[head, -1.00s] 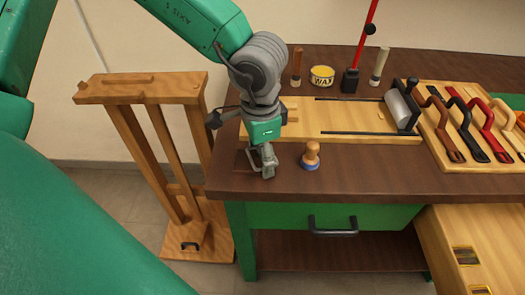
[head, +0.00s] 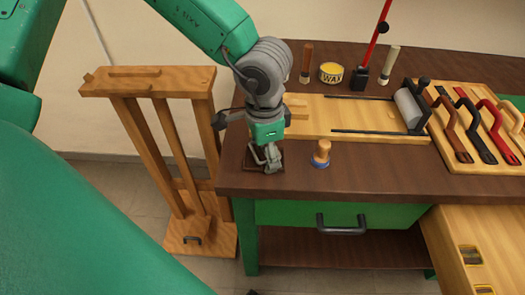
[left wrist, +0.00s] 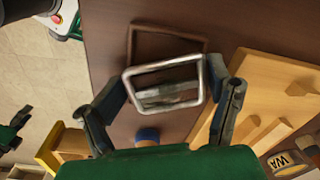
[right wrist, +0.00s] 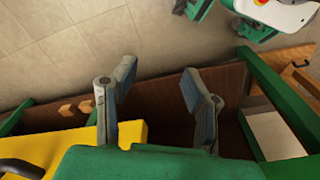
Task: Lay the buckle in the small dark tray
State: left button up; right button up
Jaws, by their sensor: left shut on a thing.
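The buckle (left wrist: 165,82) is a silver rectangular metal frame with a crossbar. In the left wrist view it sits between the fingers of my left gripper (left wrist: 168,100), which is shut on it. In the head view the left gripper (head: 268,157) points down near the bench's left front corner, partly covering the buckle. The small dark tray (left wrist: 140,45) is a shallow brown square on the bench, empty where it shows. The buckle overlaps its near edge in that view; its height above the tray is unclear. My right gripper (right wrist: 158,85) is open and empty, and is outside the head view.
A wooden stamp (head: 321,152) stands right of the left gripper. Behind are a wooden board (head: 350,118), a yellow wax tin (head: 331,73) and a red rod stand (head: 360,78). Handled tools lie on a rack (head: 440,138). A wooden stand (head: 150,85) is left of the bench.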

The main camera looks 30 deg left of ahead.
aim_at(264, 153)
pick_arm(q)
jog(key=o, duration=1.6)
jog(key=shift+s+f, duration=0.1)
jog(key=shift+f, duration=0.25)
jog(key=shift+o, duration=0.8)
jog(key=shift+w, duration=0.3)
jog(key=shift+r, duration=0.15)
jog(key=shift+r, duration=0.1)
notch_tip(264, 153, up, 12)
jog(key=shift+s, duration=0.15)
jog(key=shift+s+f, duration=0.15)
jog(key=shift+f, duration=0.05)
